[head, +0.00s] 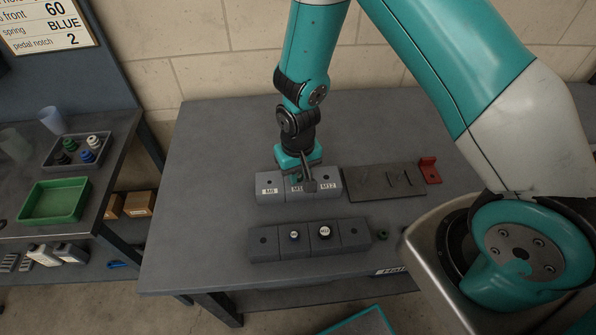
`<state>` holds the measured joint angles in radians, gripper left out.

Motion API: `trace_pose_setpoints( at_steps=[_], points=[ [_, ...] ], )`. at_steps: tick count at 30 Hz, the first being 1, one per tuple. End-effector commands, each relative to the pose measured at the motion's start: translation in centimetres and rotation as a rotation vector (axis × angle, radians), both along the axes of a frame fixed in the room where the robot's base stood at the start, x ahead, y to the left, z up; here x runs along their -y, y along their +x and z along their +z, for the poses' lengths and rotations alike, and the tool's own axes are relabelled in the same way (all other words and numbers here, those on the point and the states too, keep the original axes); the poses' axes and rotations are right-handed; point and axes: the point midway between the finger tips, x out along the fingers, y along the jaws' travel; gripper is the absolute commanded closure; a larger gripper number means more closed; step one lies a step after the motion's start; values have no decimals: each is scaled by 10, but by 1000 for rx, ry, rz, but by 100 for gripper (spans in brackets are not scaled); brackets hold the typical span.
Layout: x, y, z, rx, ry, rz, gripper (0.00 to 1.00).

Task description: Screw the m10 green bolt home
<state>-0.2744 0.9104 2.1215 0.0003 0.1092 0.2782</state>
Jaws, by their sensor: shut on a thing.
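My gripper (307,185) points down over the middle block (295,196) of a row of three grey blocks. That block's label is partly covered and starts with "M1"; its neighbours read M8 (269,189) and M12 (328,188). The jaws are shut at the block's top. The green bolt they hold is hidden behind the fingers, so its depth and tilt cannot be told.
A front grey rack (262,251) holds two dark round pieces with pale tops (295,235). A small dark green piece (381,234) lies right of it. A dark plate (385,183) and red bracket (430,170) are at right. A green tray (54,202) stands left.

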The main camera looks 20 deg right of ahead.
Motion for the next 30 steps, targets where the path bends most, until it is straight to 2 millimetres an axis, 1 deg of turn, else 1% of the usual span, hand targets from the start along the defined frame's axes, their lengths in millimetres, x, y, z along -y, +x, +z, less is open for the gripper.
trace_pose_setpoints(
  at_steps=[3,7,10,19,22,27,30],
  points=[
    [0,-2,-2,-5,0,-167,100],
    [0,-2,-2,-5,0,-333,100],
    [-1,-2,-2,-5,0,-389,100],
    [-1,-2,-2,-5,0,-412,100],
    [-1,-2,-2,-6,0,-523,100],
    [-1,-2,-2,-5,-1,-762,100],
    [-1,-2,-2,-6,-1,-833,100]
  ],
)
